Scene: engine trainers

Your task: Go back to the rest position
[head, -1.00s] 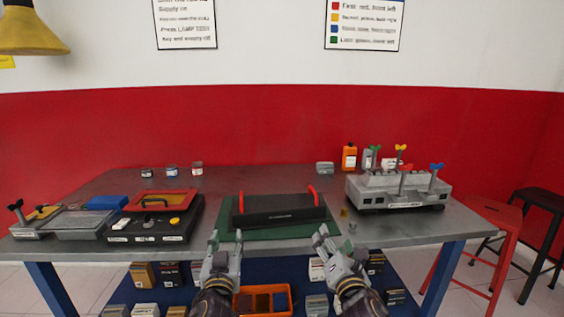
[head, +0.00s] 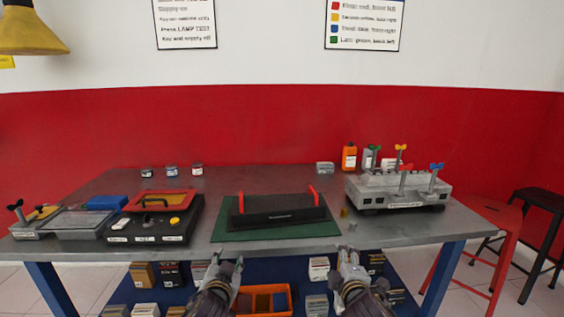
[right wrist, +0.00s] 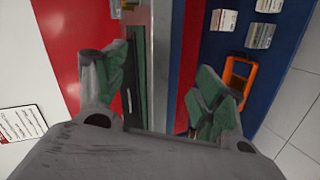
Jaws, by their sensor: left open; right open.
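My left gripper (head: 228,265) is in the lower middle of the head view, below the front edge of the table, open and empty. My right gripper (head: 349,252) is to its right, also low in front of the table edge, open and empty. In the right wrist view its two green-padded fingers (right wrist: 165,95) stand wide apart with nothing between them. Both grippers are apart from the things on the table.
The metal table (head: 330,172) carries a black case with red handles (head: 278,208) on a green mat (head: 230,233), a grey engine block (head: 385,190) with coloured keys, and a black box (head: 150,225). An orange bin (head: 288,290) sits below. Red stool (head: 500,220) at right.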

